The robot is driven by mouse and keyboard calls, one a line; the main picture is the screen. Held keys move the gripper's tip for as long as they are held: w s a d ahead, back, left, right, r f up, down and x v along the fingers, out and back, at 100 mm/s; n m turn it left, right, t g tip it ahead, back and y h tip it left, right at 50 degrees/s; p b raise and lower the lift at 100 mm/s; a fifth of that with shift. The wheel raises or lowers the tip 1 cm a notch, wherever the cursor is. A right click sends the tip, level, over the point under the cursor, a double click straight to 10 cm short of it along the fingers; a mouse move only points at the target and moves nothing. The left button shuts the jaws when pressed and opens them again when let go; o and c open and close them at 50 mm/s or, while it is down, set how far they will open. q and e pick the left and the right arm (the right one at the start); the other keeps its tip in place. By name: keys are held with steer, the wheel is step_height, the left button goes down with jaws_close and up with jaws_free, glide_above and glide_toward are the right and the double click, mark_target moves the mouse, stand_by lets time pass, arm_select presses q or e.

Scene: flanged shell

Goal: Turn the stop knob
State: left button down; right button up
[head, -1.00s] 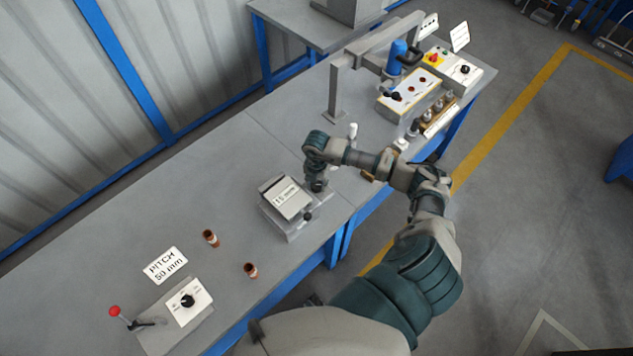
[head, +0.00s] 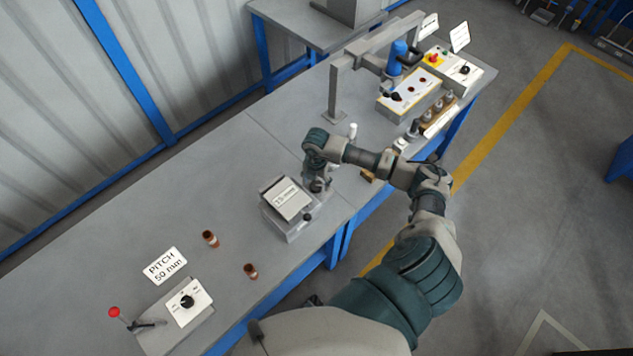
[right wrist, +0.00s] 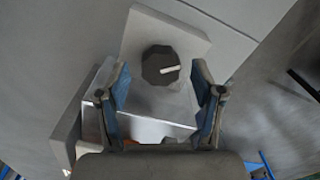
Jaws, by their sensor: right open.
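The stop knob (right wrist: 161,65) is a dark many-sided knob with a white pointer bar, on a light grey plate in the right wrist view. My right gripper (right wrist: 162,82) is open, with its blue-padded fingers apart on either side of the knob in the picture. I see no clear contact. In the head view my right gripper (head: 318,186) points down at the near right end of a grey block with a display reading in mm (head: 291,200). A small dark knob (head: 307,217) shows at that block's front corner. My left gripper is out of view.
On the bench, two brown cylinders (head: 211,239) and a dial box (head: 188,302) with a red-tipped lever (head: 114,312) stand to the left. A grey gantry frame (head: 334,95), a control panel (head: 412,90) and a brown rack (head: 437,107) stand to the right.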

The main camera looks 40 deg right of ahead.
mark_target(317, 184)
step_height(317, 184, up, 11)
steer(key=shift+d+f, duration=0.1)
stand_by(0.7)
